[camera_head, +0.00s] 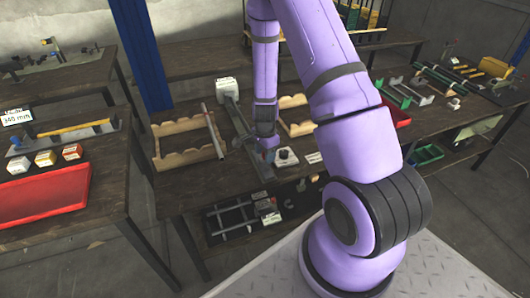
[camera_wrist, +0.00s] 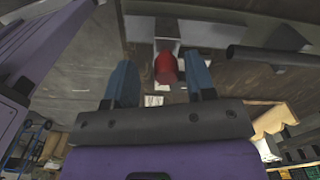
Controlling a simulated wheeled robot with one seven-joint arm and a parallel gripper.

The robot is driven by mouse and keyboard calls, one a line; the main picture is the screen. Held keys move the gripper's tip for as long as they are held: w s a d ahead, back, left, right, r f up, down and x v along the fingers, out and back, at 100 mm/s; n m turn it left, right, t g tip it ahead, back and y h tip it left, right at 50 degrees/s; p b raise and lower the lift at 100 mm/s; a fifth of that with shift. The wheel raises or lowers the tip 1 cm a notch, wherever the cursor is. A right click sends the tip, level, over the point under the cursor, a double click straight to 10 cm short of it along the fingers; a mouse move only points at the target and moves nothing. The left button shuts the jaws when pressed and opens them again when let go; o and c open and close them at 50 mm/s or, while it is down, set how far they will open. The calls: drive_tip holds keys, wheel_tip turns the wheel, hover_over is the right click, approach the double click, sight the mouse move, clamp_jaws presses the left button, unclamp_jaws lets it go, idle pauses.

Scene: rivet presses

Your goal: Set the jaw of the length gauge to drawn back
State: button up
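The length gauge (camera_head: 240,127) is a long grey rail with a white box (camera_head: 227,86) at its far end, lying on the middle bench. In the wrist view, part of its grey body (camera_wrist: 205,33) shows at the top, with a red knob (camera_wrist: 166,68) standing on it. I take the knob to belong to the gauge's jaw. My gripper (camera_wrist: 160,62) is open, with its two blue fingers apart on either side of the knob in the picture. Gaps show on both sides. In the head view my gripper (camera_head: 267,153) is small at the rail's near end, and the jaw's position is unclear.
Wooden cradles (camera_head: 186,140) stand left of the rail, with a grey rod (camera_head: 212,131) across one. A small white-topped block (camera_head: 286,157) sits close right of my gripper. A dark tray (camera_head: 236,218) is below at the front. A red bin (camera_head: 45,195) is on the left bench.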

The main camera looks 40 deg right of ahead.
drive_tip(key=shift+r, duration=0.1)
wheel_tip(320, 180, up, 11)
drive_tip(key=shift+f, duration=0.2)
idle(0.4)
idle(0.5)
drive_tip(key=s+a+r+n+t+y, duration=0.1)
drive_tip(key=s+a+r+n, duration=0.25)
drive_tip(key=r, duration=0.75)
drive_tip(key=s+a+r+n+t, duration=0.2)
drive_tip(key=a+r+n, duration=0.3)
drive_tip(key=r, duration=0.6)
drive_tip(key=s+a+r+n+t, duration=0.1)
drive_tip(key=s+r+n, duration=0.4)
drive_tip(key=s, duration=0.3)
drive_tip(key=s+a+r+n+t+h, duration=0.1)
drive_tip(key=s+a+r+n, duration=0.1)
drive_tip(key=s+r+n, duration=0.2)
drive_tip(key=s+r, duration=0.3)
drive_tip(key=s, duration=0.2)
drive_tip(key=shift+a+n, duration=0.2)
drive_tip(key=shift+n, duration=0.15)
drive_tip(key=shift+d+r, duration=0.1)
